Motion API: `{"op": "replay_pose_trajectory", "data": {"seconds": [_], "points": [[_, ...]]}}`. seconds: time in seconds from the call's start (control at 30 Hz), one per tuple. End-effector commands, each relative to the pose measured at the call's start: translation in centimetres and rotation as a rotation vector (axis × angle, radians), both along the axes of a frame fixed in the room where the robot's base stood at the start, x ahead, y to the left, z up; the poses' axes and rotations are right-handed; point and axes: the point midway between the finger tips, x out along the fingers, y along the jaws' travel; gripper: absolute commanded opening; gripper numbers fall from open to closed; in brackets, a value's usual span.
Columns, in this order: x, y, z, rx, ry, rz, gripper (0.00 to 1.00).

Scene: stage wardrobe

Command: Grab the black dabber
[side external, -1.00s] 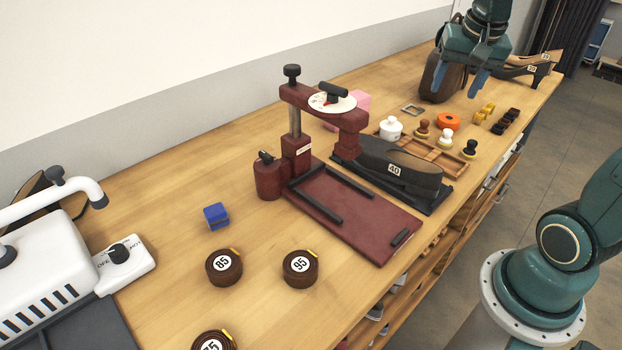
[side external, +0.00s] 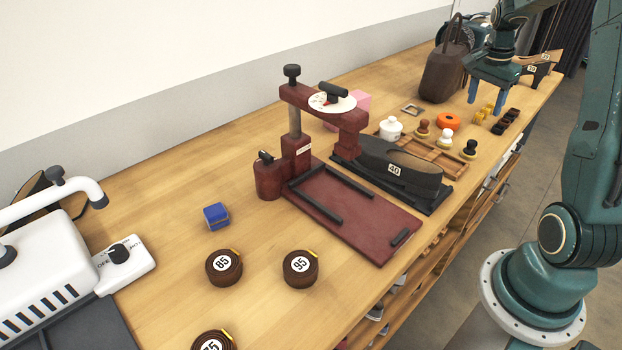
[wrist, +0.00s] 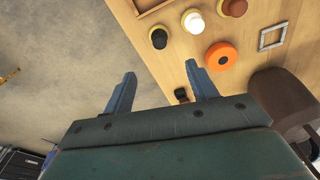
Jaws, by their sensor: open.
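The black dabber (side external: 469,148) stands upright at the right end of a short row on the bench, beside the white dabber (side external: 445,136) and the brown dabber (side external: 423,129). In the wrist view the black dabber (wrist: 158,38) shows beyond the fingertips, near the bench edge. My gripper (side external: 486,106) is open and empty, fingers pointing down above the far part of the bench, behind and right of the black dabber. In the wrist view my gripper (wrist: 161,75) shows both blue fingers apart with nothing between them.
A wooden tray (side external: 440,158) and a shoe form (side external: 400,168) are close by. A brown bag (side external: 440,76) stands behind, left of my gripper.

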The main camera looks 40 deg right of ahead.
Motion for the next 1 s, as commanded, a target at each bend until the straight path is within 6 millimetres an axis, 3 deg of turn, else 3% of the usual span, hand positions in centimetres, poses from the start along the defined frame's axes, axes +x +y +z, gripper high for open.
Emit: {"op": "replay_pose_trajectory", "data": {"seconds": [0.27, 0.73, 1.0], "points": [[0.0, -0.1, -1.3, 0.001, 0.002, 0.002, 0.58], [-0.2, -0.8, -7.6, 0.002, 0.002, 0.004, 0.58], [-0.2, -0.9, -8.5, 0.000, -0.001, 0.003, 0.58]]}}
